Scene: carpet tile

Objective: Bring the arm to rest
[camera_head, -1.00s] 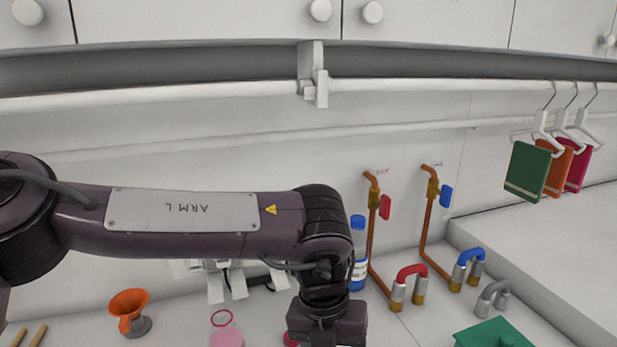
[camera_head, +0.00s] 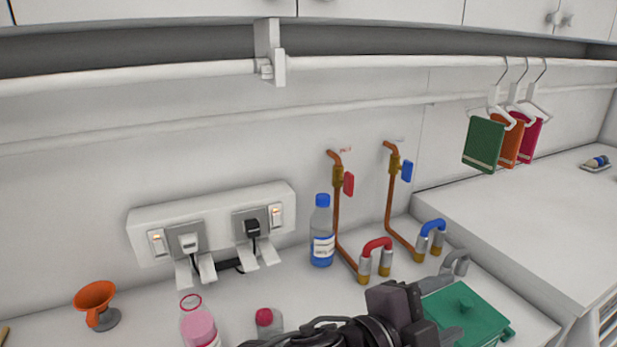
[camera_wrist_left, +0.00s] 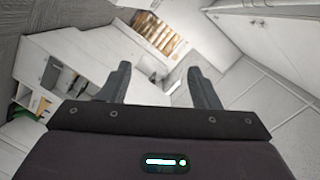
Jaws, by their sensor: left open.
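My left gripper (camera_wrist_left: 158,84) is open and empty in the left wrist view, its two dark fingers apart with nothing between them. In the head view my left arm (camera_head: 375,330) shows only as dark parts at the bottom edge. They hide part of the green box (camera_head: 470,310) and rise in front of the counter. My right gripper is in neither view.
A blue-capped bottle (camera_head: 321,240) stands by copper pipes with red and blue valves. A pink jar (camera_head: 199,328), a red-topped jar (camera_head: 266,320) and an orange funnel (camera_head: 95,295) are on the counter (camera_head: 150,325). Cloths (camera_head: 484,143) hang from the rail (camera_head: 400,63). The right counter (camera_head: 540,210) is mostly clear.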

